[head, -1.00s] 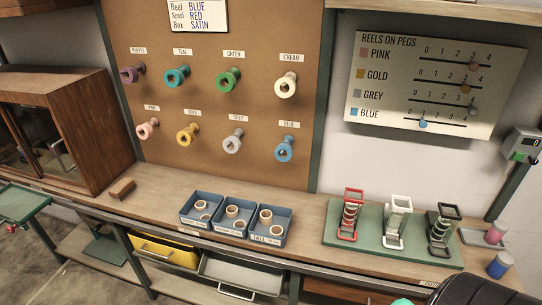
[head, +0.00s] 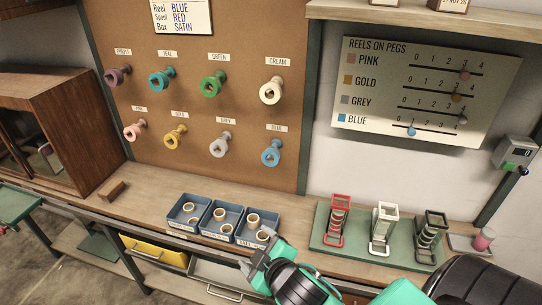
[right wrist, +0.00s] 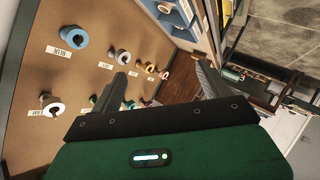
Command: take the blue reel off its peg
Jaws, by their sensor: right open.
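The blue reel (head: 271,153) hangs on its peg at the right end of the lower row on the brown pegboard (head: 240,100), under the BLUE label. It also shows at the upper left of the right wrist view (right wrist: 75,37), left of my fingers and apart from them. My right gripper (head: 257,254) is at the bottom middle of the head view, in front of the bench and below the blue reel. In the right wrist view its two fingers (right wrist: 163,80) are spread with nothing between them. My left gripper is not in view.
Other reels, such as the grey reel (head: 220,145) and cream reel (head: 271,91), hang nearby. Blue bins (head: 213,229) with rings stand on the bench below. A green board (head: 322,240) with three upright holders is at right. The wooden cabinet (head: 70,125) is at left.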

